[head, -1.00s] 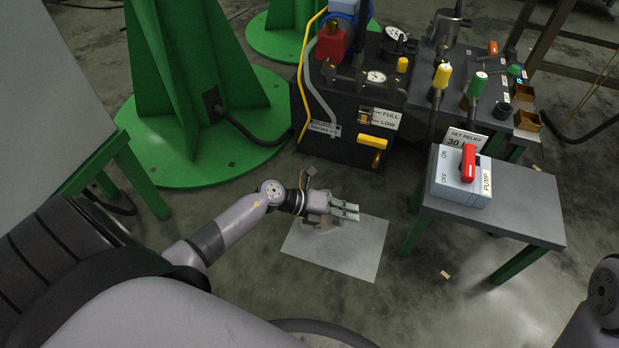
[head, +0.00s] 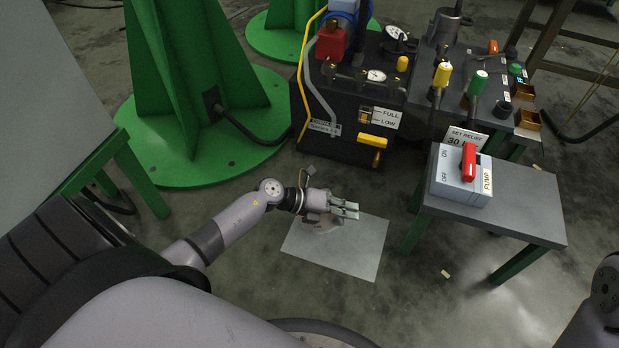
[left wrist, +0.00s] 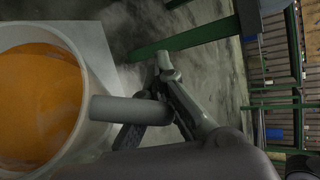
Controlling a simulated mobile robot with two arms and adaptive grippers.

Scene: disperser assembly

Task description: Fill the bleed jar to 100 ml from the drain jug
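A pale jug (left wrist: 100,60) full of orange liquid fills the left of the left wrist view, with its handle (left wrist: 120,108) pointing towards my left gripper (left wrist: 148,98). The fingers look spread wider than the handle, which reaches between them; firm contact is not visible. In the head view my left gripper (head: 346,209) is low over a pale sheet on the floor, fingers apart. It hides most of the jug (head: 324,226). I cannot make out a separate bleed jar or any volume marks. My right gripper is out of view.
The pale sheet (head: 350,250) lies on the concrete floor. A grey table (head: 525,205) with a red-levered pump switch box (head: 458,185) stands to the right. A black tank (head: 340,145) with gauges and a yellow handle is behind. Green pillar bases stand back left.

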